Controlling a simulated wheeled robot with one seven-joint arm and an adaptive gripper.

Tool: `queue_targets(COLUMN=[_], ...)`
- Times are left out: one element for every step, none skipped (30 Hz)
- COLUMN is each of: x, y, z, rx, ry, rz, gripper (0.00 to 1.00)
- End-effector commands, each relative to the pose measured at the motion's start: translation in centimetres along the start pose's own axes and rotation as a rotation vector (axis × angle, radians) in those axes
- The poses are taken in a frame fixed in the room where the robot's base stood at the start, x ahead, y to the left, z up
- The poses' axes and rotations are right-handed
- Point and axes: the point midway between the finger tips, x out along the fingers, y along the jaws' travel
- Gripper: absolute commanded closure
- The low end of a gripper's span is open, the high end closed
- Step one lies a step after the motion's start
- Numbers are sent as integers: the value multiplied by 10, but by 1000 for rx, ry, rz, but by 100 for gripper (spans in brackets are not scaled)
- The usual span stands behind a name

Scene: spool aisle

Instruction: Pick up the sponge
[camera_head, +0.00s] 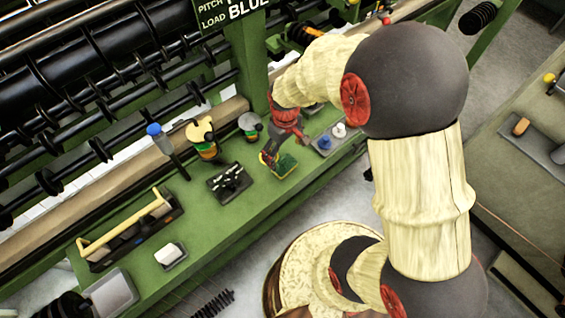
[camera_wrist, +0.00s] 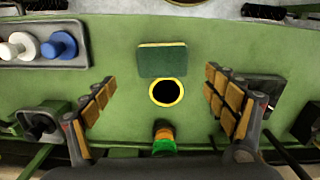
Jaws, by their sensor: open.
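The sponge (camera_wrist: 162,58) is a flat green block with a thin yellow edge. It lies on the green bench top, above the middle of the wrist view and just beyond my fingertips. In the head view the sponge (camera_head: 284,166) shows beside my gripper (camera_head: 270,155). My gripper (camera_wrist: 160,78) is open, with one padded finger to each side in the wrist view and nothing held between them. The fingers do not appear to touch the sponge.
A round black opening with a yellow rim (camera_wrist: 167,93) sits close to the sponge, between my fingers. A grey tray with white and blue spools (camera_wrist: 40,47) is at left. An orange and green item (camera_wrist: 164,138) stands nearer. A black block with pins (camera_head: 229,183) is on the bench.

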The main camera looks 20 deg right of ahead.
Motion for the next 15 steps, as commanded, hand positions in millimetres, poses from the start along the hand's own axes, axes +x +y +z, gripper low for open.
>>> queue_targets(x=[8,12,16,19,21,23,24,26,30,34,38,44,49,54,60], y=[-1,-1,-1,-1,-1,-1,-1,-1,-2,-2,-3,-4,-4,-5,-5], z=[1,1,2,1,1,1,1,2,2,3,4,4,5,6,6], rx=[-1,0,0,0,0,0,1,1,1,1,1,1,1,1,1], ry=[-3,-4,-4,-3,-3,-2,-1,-1,-2,-2,-3,-4,-3,-3,-4], rz=[-1,-2,-2,-1,-1,-1,-1,-1,-1,-1,-1,-1,-1,-1,-2], gripper=[14,14,14,14,14,14,14,14,14,14,14,14,14,14,14])
